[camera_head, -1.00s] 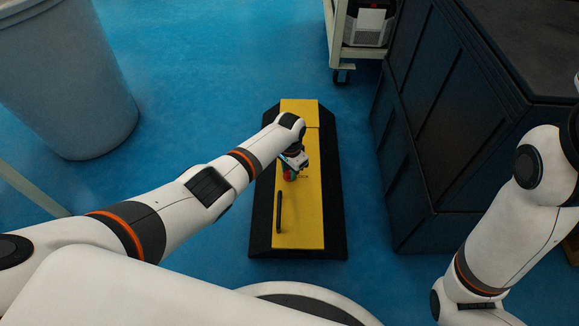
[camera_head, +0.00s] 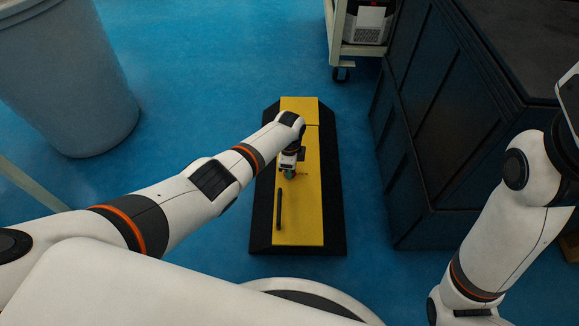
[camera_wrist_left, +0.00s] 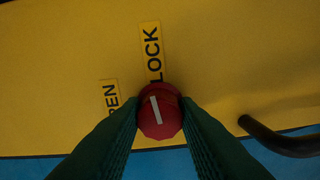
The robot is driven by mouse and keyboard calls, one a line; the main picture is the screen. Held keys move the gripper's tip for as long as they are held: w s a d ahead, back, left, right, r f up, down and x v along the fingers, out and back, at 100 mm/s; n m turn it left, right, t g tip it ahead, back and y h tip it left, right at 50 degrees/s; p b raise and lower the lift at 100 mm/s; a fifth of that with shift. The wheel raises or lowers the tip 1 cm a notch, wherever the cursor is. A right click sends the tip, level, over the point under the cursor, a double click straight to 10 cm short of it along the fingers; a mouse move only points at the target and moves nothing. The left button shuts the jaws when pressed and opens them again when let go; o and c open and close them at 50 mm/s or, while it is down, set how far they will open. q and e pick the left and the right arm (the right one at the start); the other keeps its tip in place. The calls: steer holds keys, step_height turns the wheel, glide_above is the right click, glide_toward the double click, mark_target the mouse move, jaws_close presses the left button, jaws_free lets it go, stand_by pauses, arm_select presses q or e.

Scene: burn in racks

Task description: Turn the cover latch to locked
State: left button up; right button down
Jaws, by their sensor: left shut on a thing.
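The yellow cover (camera_head: 312,215) lies on a black base on the floor. In the left wrist view, the cover latch is a red round knob (camera_wrist_left: 160,114) with a white line. The line points up and slightly left, roughly toward the LOCK label (camera_wrist_left: 152,52). A second label (camera_wrist_left: 109,95), partly hidden and reading "PEN", is left of the knob. My left gripper (camera_head: 289,174) is over the middle of the cover. Its dark ribbed fingers (camera_wrist_left: 160,128) are shut on the knob from both sides. My right gripper is out of view.
A black bar handle (camera_head: 280,208) stands on the cover near the knob. A dark cabinet (camera_head: 440,140) stands close on the right, a cart (camera_head: 356,50) at the back, and a grey bin (camera_head: 65,80) at the left. Blue floor is clear between bin and cover.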

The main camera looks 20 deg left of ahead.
arm_select(q)
steer(key=shift+m, duration=0.7)
steer(key=shift+d, duration=0.1)
steer(key=o, duration=1)
steer(key=shift+r, duration=0.1)
